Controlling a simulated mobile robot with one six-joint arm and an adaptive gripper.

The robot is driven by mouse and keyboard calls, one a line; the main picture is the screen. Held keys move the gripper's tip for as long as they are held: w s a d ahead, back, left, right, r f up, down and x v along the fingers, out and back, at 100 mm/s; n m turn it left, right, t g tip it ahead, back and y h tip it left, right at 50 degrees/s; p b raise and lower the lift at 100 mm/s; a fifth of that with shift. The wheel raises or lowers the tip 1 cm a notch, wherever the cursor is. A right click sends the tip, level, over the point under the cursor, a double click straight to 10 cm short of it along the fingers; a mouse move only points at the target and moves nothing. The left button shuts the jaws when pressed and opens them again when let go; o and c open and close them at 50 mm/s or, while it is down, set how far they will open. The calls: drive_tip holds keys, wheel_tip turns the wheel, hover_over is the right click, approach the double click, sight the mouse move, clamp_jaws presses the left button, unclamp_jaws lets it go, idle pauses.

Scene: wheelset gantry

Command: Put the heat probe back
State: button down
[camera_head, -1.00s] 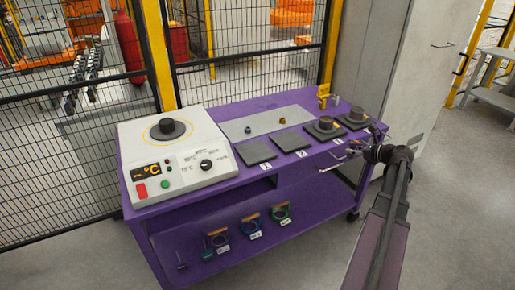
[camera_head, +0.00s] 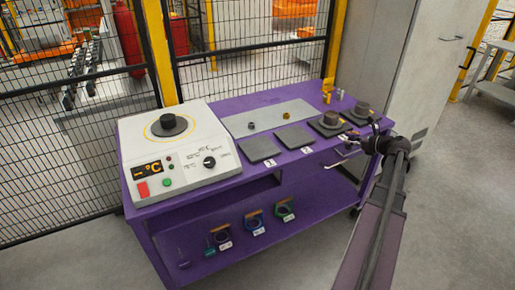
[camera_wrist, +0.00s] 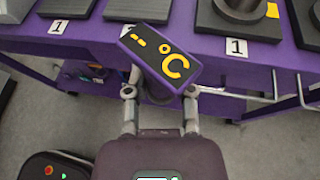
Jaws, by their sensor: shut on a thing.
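The heat probe (camera_wrist: 157,60) is a dark purple box with a yellow "-- °C" display, tilted in the wrist view. My gripper (camera_wrist: 160,98) is shut on it, with one finger at each side of its lower part. The probe is in front of the purple trolley's front edge. In the head view my gripper (camera_head: 368,142) is at the trolley's right front, and the probe is too small to make out clearly there. A small yellow stand (camera_head: 327,88) is at the back right of the purple trolley (camera_head: 225,105).
A white heater (camera_head: 190,175) with a dark round part fills the trolley's left. Grey cabinet (camera_head: 400,60) and mesh fence stand behind. Floor in front is clear.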

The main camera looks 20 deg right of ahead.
drive_tip(key=w+a+n+g+y, duration=0.2)
drive_tip(key=w+a+n+y, duration=0.1)
drive_tip(key=a, duration=1)
drive_tip(key=w+a+n+g+y, duration=0.2)
drive_tip(key=w+a+n+y, duration=0.1)
drive_tip(key=a, duration=1)
drive_tip(key=shift+w+f+n+y+b, duration=0.25)
drive_tip(key=shift+f+n+y+b, duration=0.05)
drive_tip(key=shift+f+y+b, duration=0.1)
drive_tip(key=shift+w, duration=0.1)
drive_tip(key=b, duration=0.1)
hover_over(260, 147)
drive_tip(key=shift+f, duration=0.7)
drive_tip(key=shift+f+b, duration=1.8)
drive_tip(key=shift+b, duration=0.15)
